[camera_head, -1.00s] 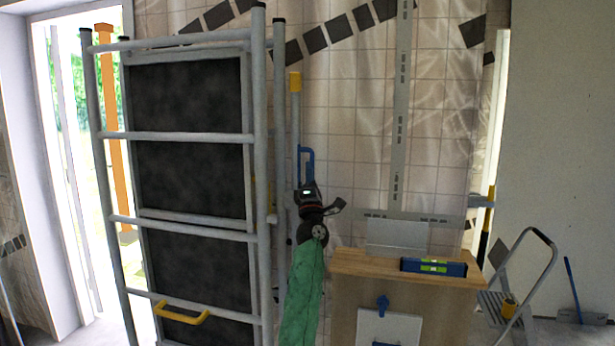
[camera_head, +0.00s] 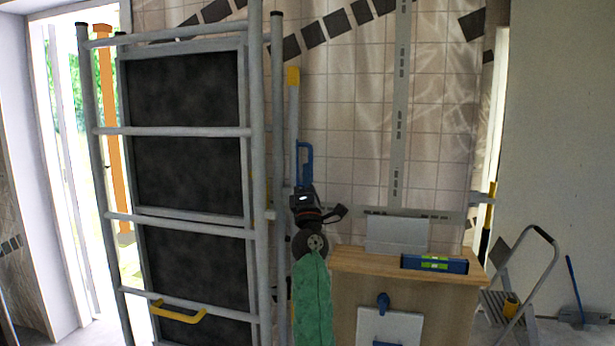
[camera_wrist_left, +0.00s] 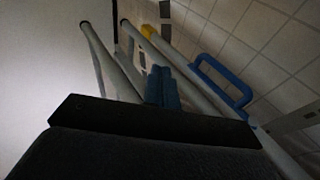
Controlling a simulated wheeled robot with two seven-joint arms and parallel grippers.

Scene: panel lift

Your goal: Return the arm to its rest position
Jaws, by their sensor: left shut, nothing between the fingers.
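My left gripper (camera_head: 304,192) is dark and stands upright at the end of my arm in its green sleeve (camera_head: 312,300). It is just right of the scaffold frame and left of the wooden box. Its fingers are hard to make out in the head view. In the left wrist view the fingers (camera_wrist_left: 162,88) show as two narrow bluish bars close together, with nothing between them. A blue handle (camera_head: 304,163) is just above the gripper in the head view; it also shows in the left wrist view (camera_wrist_left: 222,82). My right gripper is not in view.
The grey scaffold frame (camera_head: 180,132) with dark panels is close on the left. A wooden box (camera_head: 350,264) carries a blue spirit level (camera_head: 434,264) on the right. A small stepladder (camera_head: 541,270) stands farther right. A yellow-topped pole (camera_head: 293,78) rises behind the gripper.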

